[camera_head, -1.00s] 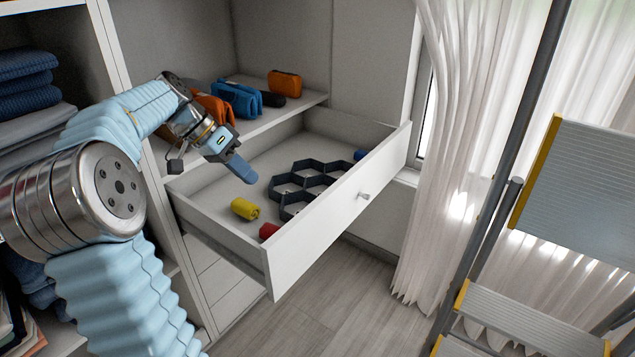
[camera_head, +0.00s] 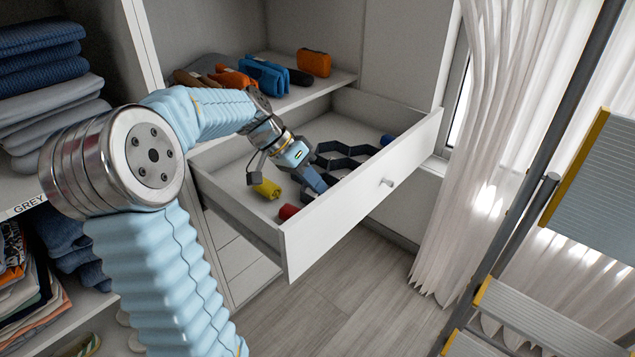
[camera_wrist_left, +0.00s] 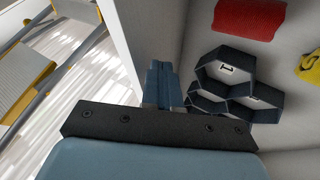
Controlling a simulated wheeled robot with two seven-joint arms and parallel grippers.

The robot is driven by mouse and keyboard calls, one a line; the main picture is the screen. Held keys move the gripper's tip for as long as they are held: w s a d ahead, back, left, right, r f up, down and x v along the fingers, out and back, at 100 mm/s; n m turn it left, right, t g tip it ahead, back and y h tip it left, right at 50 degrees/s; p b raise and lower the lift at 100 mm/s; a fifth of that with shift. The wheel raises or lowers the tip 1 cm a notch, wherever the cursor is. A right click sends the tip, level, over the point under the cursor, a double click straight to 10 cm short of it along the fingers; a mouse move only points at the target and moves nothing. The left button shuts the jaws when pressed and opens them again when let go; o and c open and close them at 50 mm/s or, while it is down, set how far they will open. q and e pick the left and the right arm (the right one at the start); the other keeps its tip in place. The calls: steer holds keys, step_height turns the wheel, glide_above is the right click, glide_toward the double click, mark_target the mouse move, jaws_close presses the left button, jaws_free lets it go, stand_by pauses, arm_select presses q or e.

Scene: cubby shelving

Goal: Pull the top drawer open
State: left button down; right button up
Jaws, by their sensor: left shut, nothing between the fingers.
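The white top drawer (camera_head: 345,205) stands pulled well out of the cabinet, with a small round metal knob (camera_head: 387,182) on its front. My left gripper (camera_head: 318,186) is shut and empty. It reaches down inside the drawer, close behind the inner side of the front panel. In the left wrist view its blue fingers (camera_wrist_left: 160,85) are together beside the drawer front's inner face (camera_wrist_left: 140,35); I cannot tell if they touch it. A dark hexagonal divider (camera_head: 345,155) lies in the drawer, with a yellow roll (camera_head: 267,189) and a red roll (camera_head: 288,211). My right gripper does not show.
Orange and blue pouches (camera_head: 266,74) lie on the shelf above the drawer. Folded textiles (camera_head: 40,60) fill the left cubbies. A stepladder (camera_head: 585,180) and white curtain (camera_head: 480,150) stand to the right. The floor (camera_head: 340,290) before the drawer is clear.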

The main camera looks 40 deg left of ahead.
mark_target(335, 194)
arm_select(q)
steer(key=shift+d, duration=0.45)
steer(key=shift+d, duration=0.1)
steer(key=d+b, duration=0.1)
steer(key=d, duration=0.3)
steer(key=shift+s+f+b, duration=0.1)
steer(key=shift+b, duration=0.2)
steer(key=shift+d, duration=0.3)
